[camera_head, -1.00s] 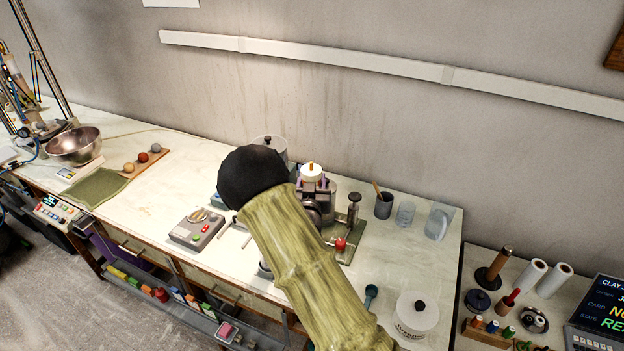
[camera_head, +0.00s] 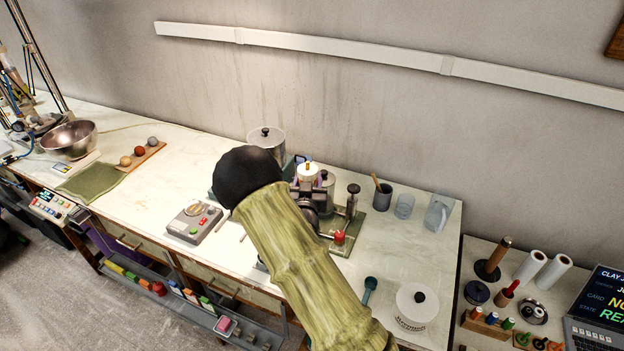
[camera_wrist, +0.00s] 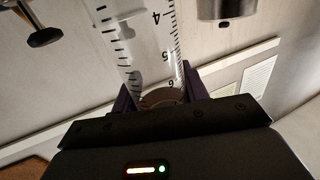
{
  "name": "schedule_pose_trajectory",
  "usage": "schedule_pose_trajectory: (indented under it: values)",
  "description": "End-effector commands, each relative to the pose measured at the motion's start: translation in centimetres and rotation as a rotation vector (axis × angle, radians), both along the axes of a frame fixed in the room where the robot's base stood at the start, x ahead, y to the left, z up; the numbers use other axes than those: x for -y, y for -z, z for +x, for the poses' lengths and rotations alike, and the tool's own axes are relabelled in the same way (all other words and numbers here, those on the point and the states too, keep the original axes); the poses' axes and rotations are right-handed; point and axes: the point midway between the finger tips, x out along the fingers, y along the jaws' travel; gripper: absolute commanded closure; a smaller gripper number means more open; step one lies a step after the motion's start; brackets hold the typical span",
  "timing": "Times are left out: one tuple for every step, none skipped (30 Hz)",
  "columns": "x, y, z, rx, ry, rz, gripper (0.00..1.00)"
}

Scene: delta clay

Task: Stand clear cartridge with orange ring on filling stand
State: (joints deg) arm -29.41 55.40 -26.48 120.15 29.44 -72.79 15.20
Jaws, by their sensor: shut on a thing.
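A clear cartridge with black scale marks and the numerals 4, 5 and 6 (camera_wrist: 148,42) fills the upper middle of the wrist view. My gripper (camera_wrist: 163,92) is shut on it, with its dark purple fingers on either side. The orange ring does not show in the wrist view. In the head view my arm hides most of the gripper. A white, orange-tipped piece (camera_head: 308,172) shows just beyond the arm and may be the cartridge's upper end. I cannot clearly make out the filling stand.
Beyond my arm stands metal apparatus on a green base with a red knob (camera_head: 339,237). A lidded canister (camera_head: 266,140) is behind it. Cups and a clear jug (camera_head: 438,214) stand to the right. A white lidded tub (camera_head: 416,304) is near the front.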

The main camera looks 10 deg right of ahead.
Motion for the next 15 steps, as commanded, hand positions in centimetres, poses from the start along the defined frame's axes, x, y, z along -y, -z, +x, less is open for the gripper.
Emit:
schedule_pose_trajectory:
  values:
    - [0.2,0.0,0.0,0.001,0.004,0.000,0.94]
    - [0.3,0.0,0.0,0.001,0.005,0.000,0.94]
    - [0.5,0.0,0.0,0.001,0.007,0.000,0.94]
    - [0.6,0.0,0.0,0.001,0.009,0.000,0.94]
    - [0.7,0.0,0.0,0.001,0.010,0.000,0.94]
    - [0.9,0.0,0.0,0.001,0.011,0.000,0.94]
    - [1.0,0.0,0.0,0.001,0.012,0.000,0.94]
    - [1.0,0.0,0.0,0.002,0.012,-0.001,0.94]
    - [1.1,0.0,0.0,0.002,0.013,-0.001,0.94]
    - [1.2,0.0,-0.1,0.002,0.013,-0.001,0.94]
    - [1.2,0.0,-0.1,0.002,0.013,-0.001,0.94]
    - [1.2,0.0,-0.1,0.002,0.013,-0.001,0.94]
    - [1.3,0.0,-0.1,0.002,0.013,-0.001,0.94]
    - [1.3,0.0,-0.1,0.002,0.013,-0.001,0.94]
    - [1.3,0.0,-0.1,0.001,0.012,0.000,0.94]
